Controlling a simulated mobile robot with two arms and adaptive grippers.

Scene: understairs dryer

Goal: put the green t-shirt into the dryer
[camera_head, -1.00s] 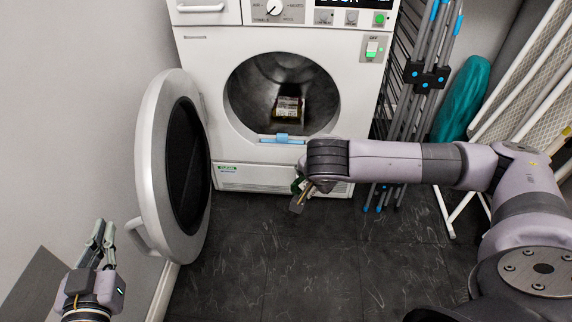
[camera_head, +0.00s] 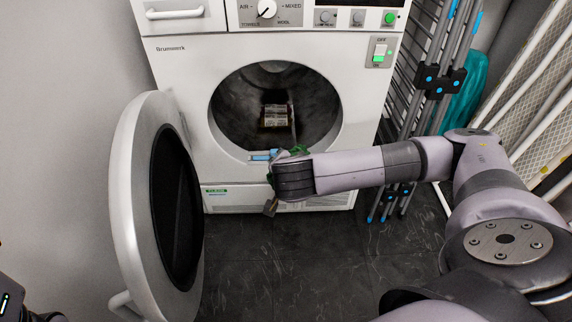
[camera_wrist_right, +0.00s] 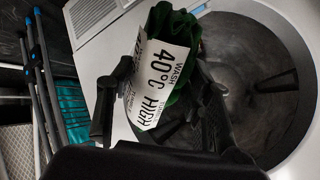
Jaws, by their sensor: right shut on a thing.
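The white dryer (camera_head: 185,80) stands ahead with its round door (camera_head: 126,190) swung open to the left. My right gripper (camera_wrist_right: 165,95) is shut on the green t-shirt (camera_wrist_right: 187,55). The shirt is bunched, with a white "WASH 40°C HIGH" label (camera_wrist_right: 162,72) facing the wrist camera. In the head view a little green cloth (camera_head: 299,150) shows behind my right wrist, in front of the lower rim of the drum opening (camera_head: 235,105).
A small yellowish labelled item (camera_head: 276,115) shows in the drum. A folded grey rack (camera_head: 432,80) with blue tips stands right of the dryer, with a teal item (camera_head: 465,100) behind it. Dark floor (camera_head: 290,260) is clear in front.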

